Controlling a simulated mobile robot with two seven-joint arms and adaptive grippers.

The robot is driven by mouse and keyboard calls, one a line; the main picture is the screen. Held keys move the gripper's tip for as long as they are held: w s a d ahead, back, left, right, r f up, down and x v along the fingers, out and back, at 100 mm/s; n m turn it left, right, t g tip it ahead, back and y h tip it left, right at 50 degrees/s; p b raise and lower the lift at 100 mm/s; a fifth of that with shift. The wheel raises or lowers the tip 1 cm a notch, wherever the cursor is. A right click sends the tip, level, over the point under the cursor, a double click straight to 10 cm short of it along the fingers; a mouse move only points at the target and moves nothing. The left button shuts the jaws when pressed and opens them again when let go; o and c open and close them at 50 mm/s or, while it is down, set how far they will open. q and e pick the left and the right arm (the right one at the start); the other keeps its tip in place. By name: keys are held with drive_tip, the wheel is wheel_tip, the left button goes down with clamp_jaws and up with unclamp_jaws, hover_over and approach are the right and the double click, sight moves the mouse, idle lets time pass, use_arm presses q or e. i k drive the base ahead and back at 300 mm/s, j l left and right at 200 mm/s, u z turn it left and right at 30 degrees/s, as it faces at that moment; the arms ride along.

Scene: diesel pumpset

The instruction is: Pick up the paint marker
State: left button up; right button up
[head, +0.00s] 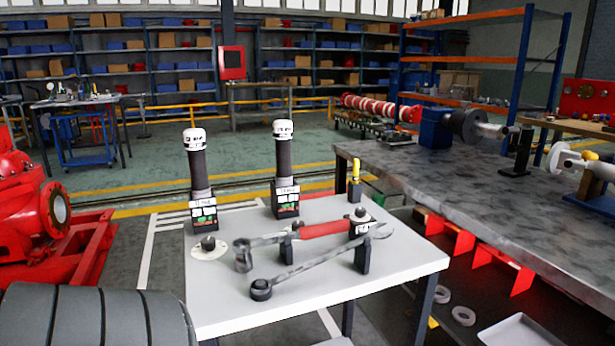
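A small upright item with a yellow top (356,167) and a dark lower part stands at the back right of the white table (215,290). It looks like the paint marker, but it is too small to be sure. It appears upright, close to the table's back edge, with nothing touching its top. Neither of my grippers is in view.
Two tall dark cylinders with white caps, one left (198,165) and one right (284,155), stand on the white table. A red-handled tool (322,229) and a long wrench (320,262) lie in front on supports. A grey workbench (470,185) stands at right.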

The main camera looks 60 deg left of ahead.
sight(356, 163)
drive_tip(key=u, duration=1.45)
drive_tip(key=k+l, duration=0.1)
